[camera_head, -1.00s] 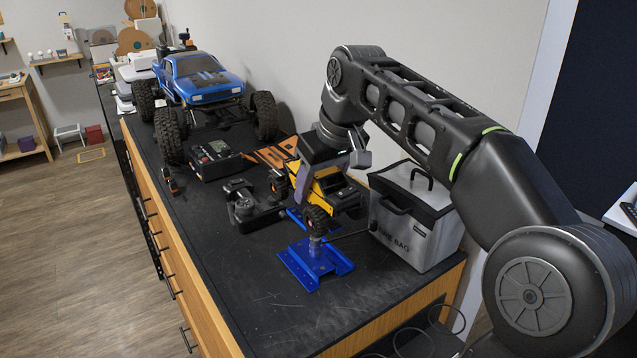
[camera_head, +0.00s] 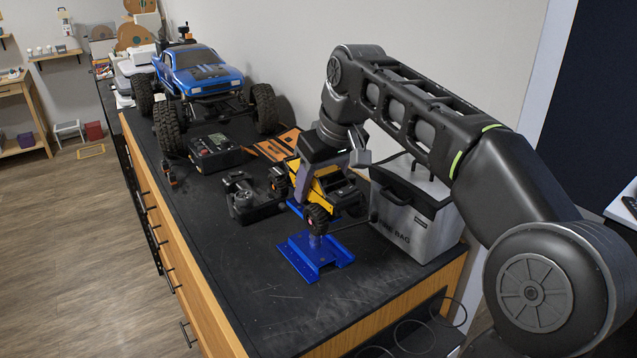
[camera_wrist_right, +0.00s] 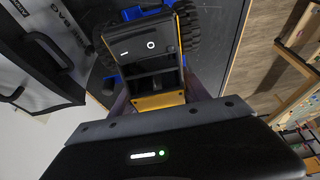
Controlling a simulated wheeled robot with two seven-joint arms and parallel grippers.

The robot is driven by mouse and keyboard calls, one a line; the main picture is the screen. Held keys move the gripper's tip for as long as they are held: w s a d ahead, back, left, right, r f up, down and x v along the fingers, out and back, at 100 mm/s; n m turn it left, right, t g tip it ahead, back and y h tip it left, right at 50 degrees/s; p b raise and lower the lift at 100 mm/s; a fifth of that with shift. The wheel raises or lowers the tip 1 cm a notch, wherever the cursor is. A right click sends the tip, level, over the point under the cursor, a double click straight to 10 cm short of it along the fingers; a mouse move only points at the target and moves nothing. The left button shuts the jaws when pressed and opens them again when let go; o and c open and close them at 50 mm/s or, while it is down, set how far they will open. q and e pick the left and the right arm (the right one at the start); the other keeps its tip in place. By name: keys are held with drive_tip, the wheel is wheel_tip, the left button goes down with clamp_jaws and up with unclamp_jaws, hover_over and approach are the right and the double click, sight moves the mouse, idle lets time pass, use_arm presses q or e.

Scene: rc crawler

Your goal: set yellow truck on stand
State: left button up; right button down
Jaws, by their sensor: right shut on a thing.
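The yellow truck (camera_head: 325,187) with black wheels is held by my right gripper (camera_head: 316,170), which is shut on its body from above. In the right wrist view the truck (camera_wrist_right: 158,100) shows its black and yellow top between the fingers of my right gripper (camera_wrist_right: 160,95). The blue stand (camera_head: 318,256) is on the dark bench top near its front end. The truck is over the stand's rear part, its near wheels just above or at the post; I cannot tell if they touch. My left gripper is not in view.
A grey bag (camera_head: 415,220) stands close to the right of the truck. A transmitter (camera_head: 245,197), a black box (camera_head: 213,152) and a large blue truck (camera_head: 200,75) lie farther back. The bench's front left is clear.

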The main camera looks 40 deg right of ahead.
sight(329, 172)
drive_tip(key=shift+f, duration=0.15)
drive_tip(key=shift+c, duration=2.2)
unclamp_jaws()
drive_tip(key=shift+s+r, duration=0.2)
drive_tip(key=shift+r, duration=0.35)
drive_tip(key=p+v, duration=0.2)
drive_tip(key=v, duration=0.3)
drive_tip(key=shift+s+r+p, duration=0.1)
drive_tip(key=shift+r+p, duration=0.3)
drive_tip(key=shift+s+r+p, duration=0.25)
drive_tip(key=shift+r+p, duration=0.15)
drive_tip(key=shift+f, duration=0.1)
